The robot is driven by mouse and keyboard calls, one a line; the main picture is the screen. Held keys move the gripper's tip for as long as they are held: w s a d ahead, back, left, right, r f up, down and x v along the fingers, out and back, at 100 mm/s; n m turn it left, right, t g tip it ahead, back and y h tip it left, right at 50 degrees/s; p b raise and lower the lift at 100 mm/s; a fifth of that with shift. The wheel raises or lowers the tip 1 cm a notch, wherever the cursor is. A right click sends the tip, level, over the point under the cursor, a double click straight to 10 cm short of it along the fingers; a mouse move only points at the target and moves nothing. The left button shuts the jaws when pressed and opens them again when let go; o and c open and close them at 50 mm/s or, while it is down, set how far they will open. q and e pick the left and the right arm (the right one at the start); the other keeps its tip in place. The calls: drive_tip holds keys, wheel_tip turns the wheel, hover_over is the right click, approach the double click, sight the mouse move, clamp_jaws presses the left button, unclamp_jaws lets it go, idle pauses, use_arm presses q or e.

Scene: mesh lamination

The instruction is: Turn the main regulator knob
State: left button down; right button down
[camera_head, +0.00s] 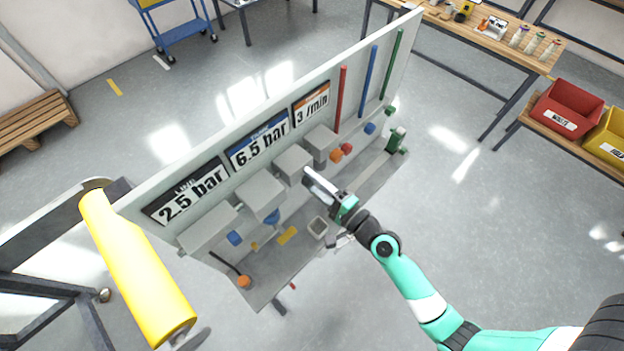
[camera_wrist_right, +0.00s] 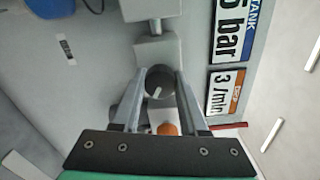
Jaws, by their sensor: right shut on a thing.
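A dark round knob (camera_wrist_right: 158,84) with a short white pointer mark sits between the fingertips of my right gripper (camera_wrist_right: 160,76) in the right wrist view. The fingers press on it from both sides, and I take it for the main regulator knob. In the head view my right gripper (camera_head: 318,184) reaches in at the middle of the panel, in front of the grey boxes (camera_head: 294,163). There the gripper hides the knob. My left gripper does not show.
The upright panel (camera_head: 222,150) carries signs reading 2.5 bar, 6.5 bar and 3 /min, and red, blue and green pipes. Orange (camera_head: 336,155) and blue (camera_head: 271,217) knobs sit close by. A yellow cylinder (camera_head: 135,265) stands at left. The floor at right is mostly clear.

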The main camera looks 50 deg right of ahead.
drive_tip(key=shift+c, duration=2.2)
unclamp_jaws()
drive_tip(key=s+b, duration=0.4)
drive_tip(key=s, duration=0.7)
drive_tip(key=shift+s+a, duration=0.25)
drive_tip(key=shift+s, duration=0.05)
